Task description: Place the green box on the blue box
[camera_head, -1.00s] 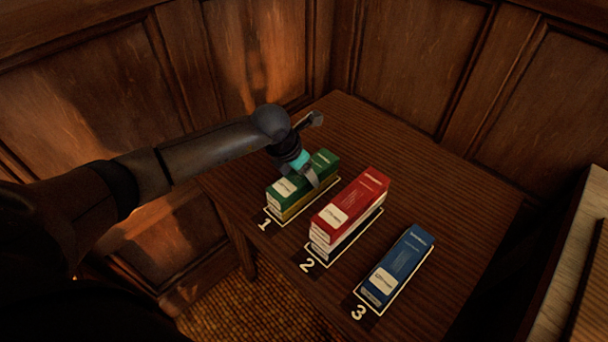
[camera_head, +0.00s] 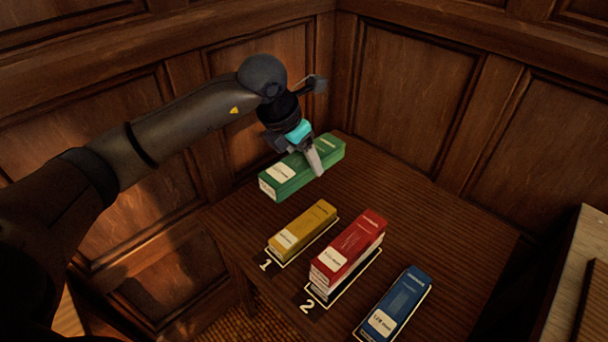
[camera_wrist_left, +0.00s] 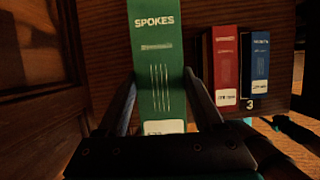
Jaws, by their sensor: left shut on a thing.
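The green box (camera_head: 286,178) is long and has a white label. My left gripper (camera_head: 318,165) is shut on it and holds it above the table, over and behind the yellow box. In the left wrist view the green box (camera_wrist_left: 158,75) sits between the two fingers and its top reads SPOKES. The blue box (camera_head: 397,301) lies on the table at the right, in the third marked spot, with nothing on it. The blue box (camera_wrist_left: 260,55) also shows at the right of the left wrist view.
A yellow box (camera_head: 303,228) lies in spot 1. A red box (camera_head: 348,246) in spot 2 rests on a mostly hidden white-sided box. The wooden table (camera_head: 420,205) is bare behind the boxes. Panelled walls stand close behind, and a ledge (camera_head: 568,270) is at the right.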

